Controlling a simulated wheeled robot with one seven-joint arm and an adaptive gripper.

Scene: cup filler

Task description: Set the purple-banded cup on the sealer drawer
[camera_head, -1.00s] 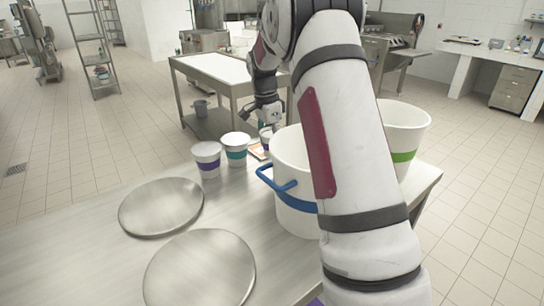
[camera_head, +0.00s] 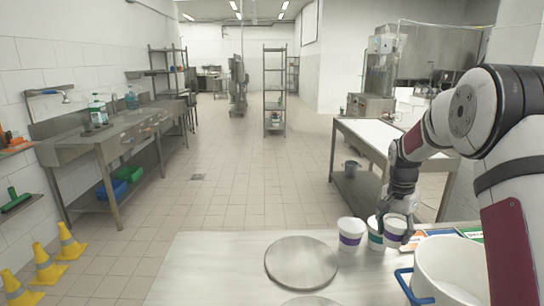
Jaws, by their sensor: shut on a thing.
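My gripper (camera_head: 401,222) is shut on a white cup with a purple band (camera_head: 396,229), at the right of the steel table. Whether this cup still touches the table I cannot tell. Just left of it stands a white cup with a teal band (camera_head: 375,239), partly overlapped by the held cup. Left of that stands another white cup with a purple band (camera_head: 350,240), upright and free of my gripper. I cannot pick out the sealer drawer in this view.
A round steel lid (camera_head: 301,262) lies on the steel table (camera_head: 210,265). A white bucket with a blue handle (camera_head: 445,275) stands at right, below my arm. Colored cards lie behind it. A white-topped table (camera_head: 382,137) stands beyond. Yellow cones (camera_head: 47,265) stand at left.

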